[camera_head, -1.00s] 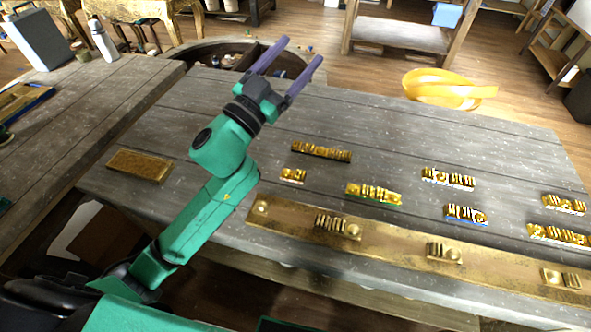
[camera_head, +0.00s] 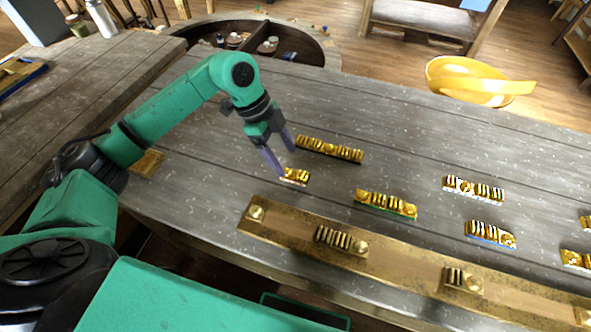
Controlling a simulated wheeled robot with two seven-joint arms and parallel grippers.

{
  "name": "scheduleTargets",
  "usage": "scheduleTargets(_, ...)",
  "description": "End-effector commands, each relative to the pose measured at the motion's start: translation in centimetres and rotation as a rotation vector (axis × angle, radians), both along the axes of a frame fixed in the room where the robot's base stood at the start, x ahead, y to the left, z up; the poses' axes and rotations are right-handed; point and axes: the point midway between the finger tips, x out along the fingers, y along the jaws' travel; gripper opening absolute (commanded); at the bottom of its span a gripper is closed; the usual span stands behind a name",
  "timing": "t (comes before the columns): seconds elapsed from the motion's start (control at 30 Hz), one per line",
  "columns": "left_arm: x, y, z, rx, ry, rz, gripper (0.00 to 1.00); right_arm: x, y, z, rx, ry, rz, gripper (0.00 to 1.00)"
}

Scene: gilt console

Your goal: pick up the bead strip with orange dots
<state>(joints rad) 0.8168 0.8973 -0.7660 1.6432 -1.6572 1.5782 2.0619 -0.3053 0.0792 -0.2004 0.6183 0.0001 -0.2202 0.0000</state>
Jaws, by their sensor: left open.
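Several gold bead strips lie on the grey plank table; orange dots cannot be made out on any of them at this size. A short strip with a pale edge (camera_head: 295,177) lies right by my left gripper (camera_head: 285,161). The gripper is open and points down, its two purple fingers apart with nothing seen between them. One fingertip appears at the short strip's left end; whether it touches cannot be told. A longer dark-edged strip (camera_head: 330,149) lies just behind and to the right. A green-edged strip (camera_head: 385,204) lies farther right. My right gripper is not in view.
A white-edged strip (camera_head: 474,188) and a blue-edged strip (camera_head: 490,234) lie to the right. A long gold rail (camera_head: 400,262) with raised bead groups runs along the front. A yellow bowl-like object (camera_head: 470,80) is beyond the far edge. The table's back middle is clear.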

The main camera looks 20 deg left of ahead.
Motion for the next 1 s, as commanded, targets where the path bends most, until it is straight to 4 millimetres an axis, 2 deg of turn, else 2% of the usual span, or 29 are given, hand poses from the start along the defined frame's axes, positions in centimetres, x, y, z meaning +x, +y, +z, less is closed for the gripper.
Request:
scheduleTargets(0.2, -0.1, -1.5, -2.8, -0.002, 0.005, -0.002, 0.78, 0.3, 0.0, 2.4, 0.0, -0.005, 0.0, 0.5)
scheduleTargets(0.3, -0.1, -2.1, -4.6, -0.002, 0.001, 0.0, 0.78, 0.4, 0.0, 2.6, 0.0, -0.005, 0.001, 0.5)
scheduleTargets(0.53, 0.0, -2.3, -5.3, -0.002, -0.002, -0.001, 0.78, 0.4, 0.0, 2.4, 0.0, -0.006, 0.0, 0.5)
scheduleTargets(0.57, 0.0, -2.2, -5.3, -0.002, -0.002, -0.001, 0.7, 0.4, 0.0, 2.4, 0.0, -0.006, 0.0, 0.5)
scheduleTargets(0.6, 0.0, -2.2, -5.3, -0.002, -0.002, -0.001, 0.55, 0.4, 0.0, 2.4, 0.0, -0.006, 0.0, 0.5)
scheduleTargets(0.73, 0.0, -2.2, -5.2, -0.002, -0.002, -0.001, 0.05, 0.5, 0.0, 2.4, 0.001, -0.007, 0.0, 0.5)
scheduleTargets(0.77, 0.0, -2.2, -5.2, -0.002, -0.002, -0.001, 0.0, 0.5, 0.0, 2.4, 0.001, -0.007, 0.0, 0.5)
scheduleTargets(1.0, 0.0, -2.2, -5.2, -0.002, -0.002, -0.001, 0.0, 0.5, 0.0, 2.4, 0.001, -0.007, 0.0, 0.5)
